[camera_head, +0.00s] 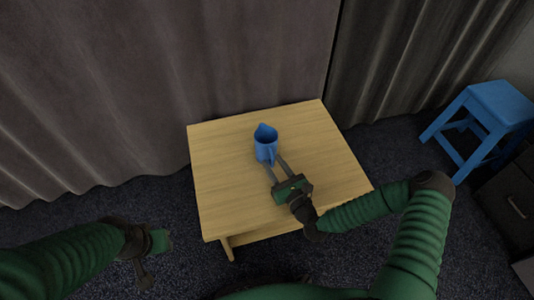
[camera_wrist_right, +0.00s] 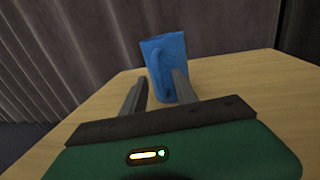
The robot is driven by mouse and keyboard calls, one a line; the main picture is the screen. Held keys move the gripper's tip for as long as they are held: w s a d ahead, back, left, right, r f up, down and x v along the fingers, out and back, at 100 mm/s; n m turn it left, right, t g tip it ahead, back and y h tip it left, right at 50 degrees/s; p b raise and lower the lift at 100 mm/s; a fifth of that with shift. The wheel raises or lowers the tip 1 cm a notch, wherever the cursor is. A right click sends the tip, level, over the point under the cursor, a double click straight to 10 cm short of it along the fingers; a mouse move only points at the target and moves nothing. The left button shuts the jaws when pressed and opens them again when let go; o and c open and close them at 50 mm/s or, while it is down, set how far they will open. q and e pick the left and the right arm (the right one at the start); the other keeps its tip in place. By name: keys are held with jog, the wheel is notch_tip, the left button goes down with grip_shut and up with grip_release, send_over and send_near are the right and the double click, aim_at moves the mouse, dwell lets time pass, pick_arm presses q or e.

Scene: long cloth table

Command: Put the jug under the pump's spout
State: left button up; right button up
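The blue jug (camera_head: 265,143) stands upright on the wooden table, towards its back middle. It also shows in the right wrist view (camera_wrist_right: 172,52), with its handle facing my gripper. My right gripper (camera_head: 271,160) reaches to the jug from the front. Its two fingers are apart, also in the right wrist view (camera_wrist_right: 159,78), with the handle in line with the gap between them. I cannot tell whether the fingers touch the jug. My left gripper (camera_head: 145,272) hangs low at the left, off the table, dark and small. No pump or spout shows in either view.
The pale wooden table (camera_head: 220,180) is otherwise bare, with free room on both sides of the jug. Grey curtains (camera_head: 150,80) hang behind it. A blue stool (camera_head: 490,110) and a dark cabinet (camera_head: 510,205) stand at the right, apart from the table.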

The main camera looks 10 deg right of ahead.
jog(key=shift+w+a, duration=0.15)
jog(key=shift+w, duration=0.45)
grip_shut()
dwell(0.9)
